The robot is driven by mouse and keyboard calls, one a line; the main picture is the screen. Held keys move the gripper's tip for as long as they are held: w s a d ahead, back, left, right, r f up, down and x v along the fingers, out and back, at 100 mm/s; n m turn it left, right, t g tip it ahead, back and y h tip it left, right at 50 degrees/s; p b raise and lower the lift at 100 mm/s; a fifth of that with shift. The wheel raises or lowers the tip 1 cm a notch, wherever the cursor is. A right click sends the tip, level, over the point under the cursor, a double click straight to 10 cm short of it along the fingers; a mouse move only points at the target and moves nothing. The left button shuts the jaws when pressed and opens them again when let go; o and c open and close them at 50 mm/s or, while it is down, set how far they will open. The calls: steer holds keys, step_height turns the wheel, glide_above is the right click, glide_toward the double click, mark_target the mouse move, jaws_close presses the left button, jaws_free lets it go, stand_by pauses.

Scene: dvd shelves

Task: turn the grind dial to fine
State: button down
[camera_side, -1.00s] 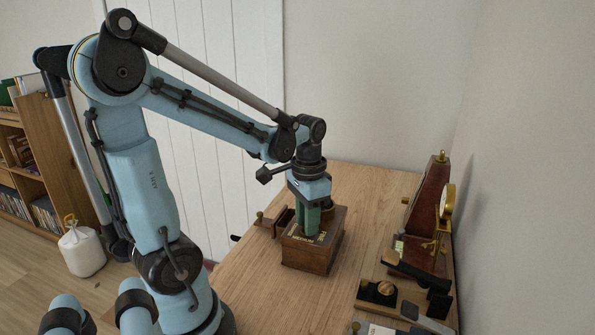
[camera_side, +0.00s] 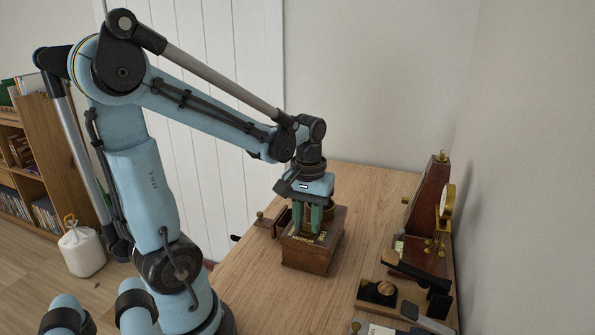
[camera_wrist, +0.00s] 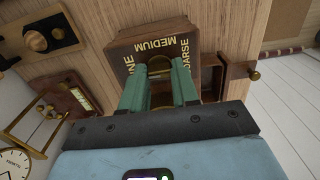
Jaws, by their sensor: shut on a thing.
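A dark wooden grinder box (camera_side: 312,254) stands on the table, with the words FINE, MEDIUM and COARSE in gold on its top. The wrist view shows my gripper (camera_wrist: 160,72) shut on the dial (camera_wrist: 158,66). The fingers hide most of the dial, so I cannot tell which word it points to.
A wooden drawer with a brass knob (camera_side: 260,216) sticks out at the box's left. A reddish metronome-like case (camera_side: 430,200) and a brass-stand clock (camera_side: 447,208) stand at the right near the wall. Bare table (camera_side: 365,215) lies between.

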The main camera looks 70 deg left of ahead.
mark_target(307, 223)
stand_by(0.4)
steer(key=c, duration=0.8)
jaws_free()
steer(key=shift+c, duration=0.2)
steer(key=shift+r, duration=0.1)
step_height(307, 223, up, 12)
steer(key=w+d+f+m+t, duration=0.1)
steer(key=d+f+m+t, duration=0.6)
steer(key=d, duration=0.4)
steer(key=shift+w+d+f+m, duration=0.15)
steer(key=shift+w+f+m, duration=0.15)
steer(key=shift+m, duration=0.6)
